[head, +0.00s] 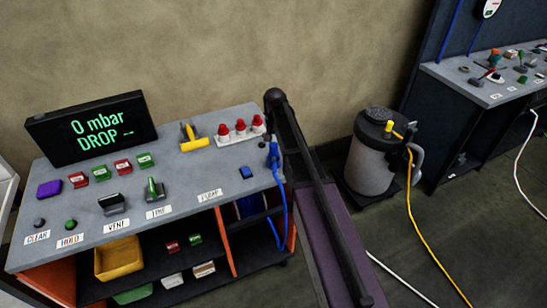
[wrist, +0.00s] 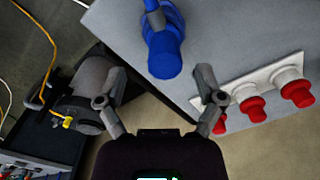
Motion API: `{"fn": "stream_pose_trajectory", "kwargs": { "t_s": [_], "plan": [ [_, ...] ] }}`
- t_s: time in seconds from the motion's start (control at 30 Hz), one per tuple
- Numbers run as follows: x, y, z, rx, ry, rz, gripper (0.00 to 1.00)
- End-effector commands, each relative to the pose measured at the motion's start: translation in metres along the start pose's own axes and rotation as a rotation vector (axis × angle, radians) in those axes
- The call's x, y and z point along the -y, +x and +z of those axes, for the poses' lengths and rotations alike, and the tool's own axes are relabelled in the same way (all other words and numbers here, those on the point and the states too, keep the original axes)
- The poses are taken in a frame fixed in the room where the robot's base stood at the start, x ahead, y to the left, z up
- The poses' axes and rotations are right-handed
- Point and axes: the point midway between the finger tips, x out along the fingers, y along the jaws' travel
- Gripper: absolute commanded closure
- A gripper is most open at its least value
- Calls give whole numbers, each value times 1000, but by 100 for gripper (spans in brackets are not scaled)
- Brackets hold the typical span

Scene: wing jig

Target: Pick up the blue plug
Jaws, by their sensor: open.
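The blue plug (head: 273,153) sits at the right edge of the grey bench top in the head view, with a blue cable hanging from it down the bench side. In the wrist view the blue plug (wrist: 164,55) shows at the top middle, its rounded end towards my gripper. My gripper (wrist: 160,82) is open and empty, one finger on each side of the picture. The plug lies just beyond the fingertips, roughly centred between them. I cannot tell the height gap between them. I cannot make out the gripper fingers in the head view.
Red-capped fittings on a white strip (head: 240,133) stand near the plug; in the wrist view a red cap (wrist: 253,109) is close to the right finger. A yellow-handled valve (head: 194,138) is farther left. A grey tank (head: 371,158) stands on the floor beyond the bench.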

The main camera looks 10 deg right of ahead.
Motion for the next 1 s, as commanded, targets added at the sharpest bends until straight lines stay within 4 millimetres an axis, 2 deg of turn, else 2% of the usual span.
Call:
{"fn": "stream_pose_trajectory", "kwargs": {
  "t_s": [0.1, 0.43, 1.0],
  "plan": [
    [3, 14, -2, 0, 0, 0, 13],
    [5, 37, -3, 0, 0, 0, 13],
    [5, 41, -3, 0, 0, 0, 13]
  ]
}}
